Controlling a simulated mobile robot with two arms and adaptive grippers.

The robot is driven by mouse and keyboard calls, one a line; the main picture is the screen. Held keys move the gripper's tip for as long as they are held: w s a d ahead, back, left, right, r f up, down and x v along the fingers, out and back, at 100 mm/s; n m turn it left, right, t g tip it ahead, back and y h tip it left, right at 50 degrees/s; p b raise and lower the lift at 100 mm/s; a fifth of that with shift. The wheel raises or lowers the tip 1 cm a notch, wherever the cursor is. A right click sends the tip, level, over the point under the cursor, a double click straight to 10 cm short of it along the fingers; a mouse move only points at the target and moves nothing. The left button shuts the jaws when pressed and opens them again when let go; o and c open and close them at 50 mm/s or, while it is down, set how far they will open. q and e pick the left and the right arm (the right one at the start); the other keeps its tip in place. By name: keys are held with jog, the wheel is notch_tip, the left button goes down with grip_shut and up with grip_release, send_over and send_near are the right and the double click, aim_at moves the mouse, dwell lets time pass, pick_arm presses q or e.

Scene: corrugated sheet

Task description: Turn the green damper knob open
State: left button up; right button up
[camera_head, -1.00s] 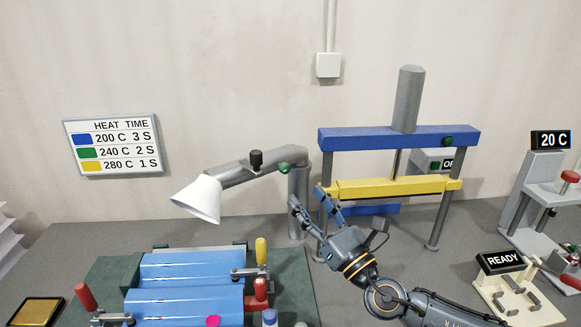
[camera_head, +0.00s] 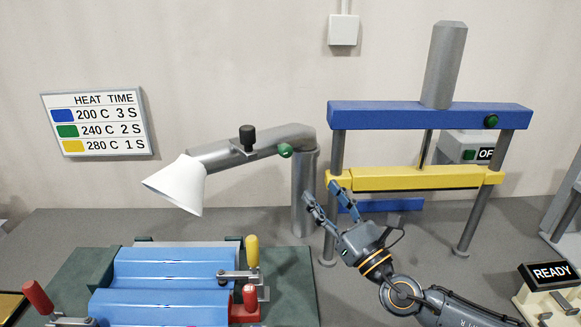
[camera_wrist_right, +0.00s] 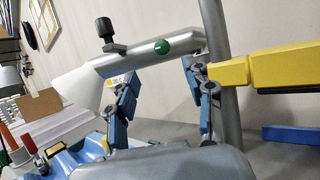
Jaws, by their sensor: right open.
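The green damper knob (camera_head: 285,150) sits on the side of the grey extraction duct (camera_head: 232,153), near its bend. In the right wrist view the green knob (camera_wrist_right: 162,47) shows above and between the fingers, apart from them. A black knob (camera_head: 247,138) stands on top of the duct, and a white cone hood (camera_head: 178,185) hangs at its left end. My right gripper (camera_head: 325,192) is open and empty, below and to the right of the green knob, in front of the duct's upright post. Its spread fingers also show in the right wrist view (camera_wrist_right: 165,85). My left gripper is not in view.
A press with a blue top beam (camera_head: 410,115) and yellow bar (camera_head: 400,178) stands close right of my right gripper. Below the hood, blue corrugated sheet (camera_head: 175,268) lies among red and yellow clamp handles. A READY box (camera_head: 550,274) is at the right.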

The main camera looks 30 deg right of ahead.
aim_at(289, 153)
jog(key=p+x, duration=0.1)
jog(key=x, duration=0.3)
jog(key=p+x, duration=0.2)
jog(key=x, duration=0.2)
jog(key=p+x, duration=0.1)
jog(key=x, duration=0.3)
jog(key=shift+w+f+p, duration=0.3)
jog(key=shift+w+p, duration=0.1)
jog(key=shift+w+a, duration=0.1)
jog(key=shift+w, duration=0.35)
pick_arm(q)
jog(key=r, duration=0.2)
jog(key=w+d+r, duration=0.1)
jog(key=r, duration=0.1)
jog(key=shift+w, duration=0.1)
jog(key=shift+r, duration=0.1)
pick_arm(e)
jog(key=shift+r, duration=0.1)
grip_shut()
